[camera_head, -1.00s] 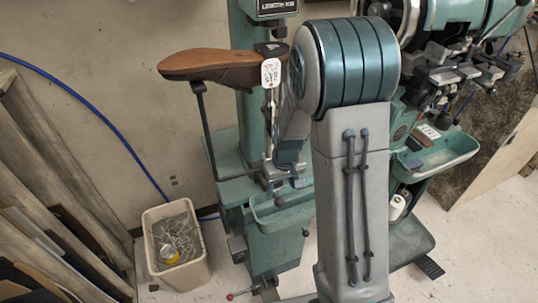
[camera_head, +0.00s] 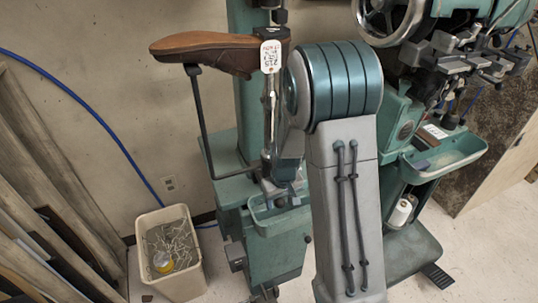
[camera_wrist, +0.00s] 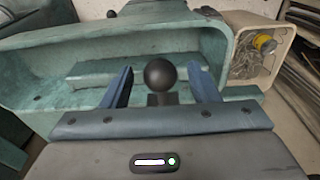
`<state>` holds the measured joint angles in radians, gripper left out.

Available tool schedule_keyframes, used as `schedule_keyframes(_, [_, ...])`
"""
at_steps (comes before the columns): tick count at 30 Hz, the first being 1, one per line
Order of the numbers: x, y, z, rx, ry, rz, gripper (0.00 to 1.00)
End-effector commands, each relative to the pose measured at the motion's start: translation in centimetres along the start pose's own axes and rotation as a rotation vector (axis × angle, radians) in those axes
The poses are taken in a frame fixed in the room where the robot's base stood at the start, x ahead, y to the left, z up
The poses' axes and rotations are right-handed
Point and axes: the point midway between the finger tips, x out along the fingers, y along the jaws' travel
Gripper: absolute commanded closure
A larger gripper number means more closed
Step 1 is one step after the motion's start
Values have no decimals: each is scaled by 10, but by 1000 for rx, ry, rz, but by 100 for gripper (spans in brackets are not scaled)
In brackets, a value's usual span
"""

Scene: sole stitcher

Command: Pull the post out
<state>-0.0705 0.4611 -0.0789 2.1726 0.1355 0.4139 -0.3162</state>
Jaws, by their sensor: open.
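In the wrist view, a black ball knob (camera_wrist: 160,75) on a short dark stem stands between the two blue fingers of my gripper (camera_wrist: 160,70). The fingers are spread, one on each side, with visible gaps to the knob. In the head view, an upright metal post (camera_head: 270,105) stands on the green stitcher (camera_head: 250,100), with a brown shoe (camera_head: 210,52) at its top. A white label (camera_head: 270,56) is near the shoe's right end. My arm covers the gripper and knob there, so how the knob joins the post cannot be told.
A green tray (camera_wrist: 30,70) lies just beyond the fingers in the wrist view. A bent black rod (camera_head: 202,120) runs down from the shoe. A beige bin (camera_head: 190,285) stands on the floor at lower left. Another green machine (camera_head: 400,120) is at right. Boards lean at far left.

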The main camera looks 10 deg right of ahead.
Motion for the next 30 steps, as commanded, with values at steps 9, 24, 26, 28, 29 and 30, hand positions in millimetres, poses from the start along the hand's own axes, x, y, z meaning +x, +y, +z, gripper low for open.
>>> schedule_keyframes(9, [-1,0,0,0,0,0,95])
schedule_keyframes(24, [-2,0,22,0,-3,-1,95])
schedule_keyframes(26, [-2,0,26,0,-4,-1,95])
schedule_keyframes(28, [-3,0,30,0,-4,-1,95])
schedule_keyframes(29, [-3,0,32,0,-3,-1,95])
schedule_keyframes(30, [-4,0,34,0,-2,-1,95])
